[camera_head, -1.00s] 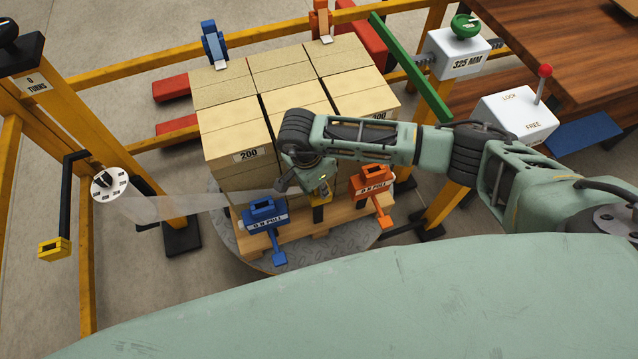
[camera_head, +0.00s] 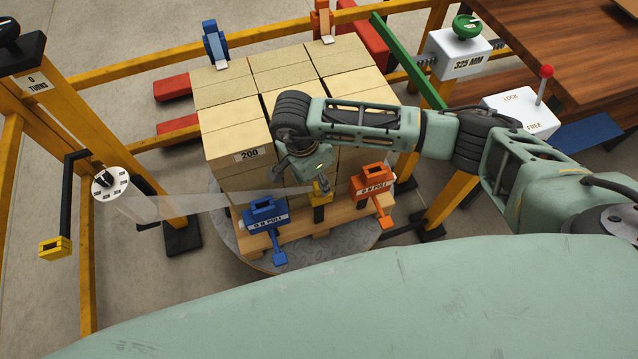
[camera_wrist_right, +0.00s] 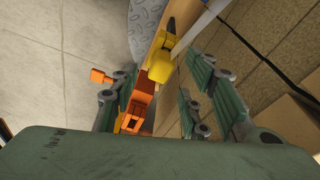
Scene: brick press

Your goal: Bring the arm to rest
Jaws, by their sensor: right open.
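My right arm (camera_head: 365,125) comes in from the right and reaches over the front of the brick stack. My right gripper (camera_head: 320,182) points down just by a yellow clip (camera_head: 320,198) at the front of the pallet. In the right wrist view my right gripper (camera_wrist_right: 160,90) has its fingers spread apart. The yellow clip (camera_wrist_right: 165,65) and an orange clip (camera_wrist_right: 138,105) show in the gap between them, beyond the fingers. Whether a finger touches either clip is unclear. A clear film strip runs left from the yellow clip. My left gripper is not in view.
The brick stack (camera_head: 235,142) stands on a pallet on a round plate (camera_head: 240,245). A blue clip (camera_head: 265,216) and the orange clip (camera_head: 371,182) flank the yellow one. A lock box (camera_head: 520,114) with a red-knobbed lever and yellow posts stand close to my arm.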

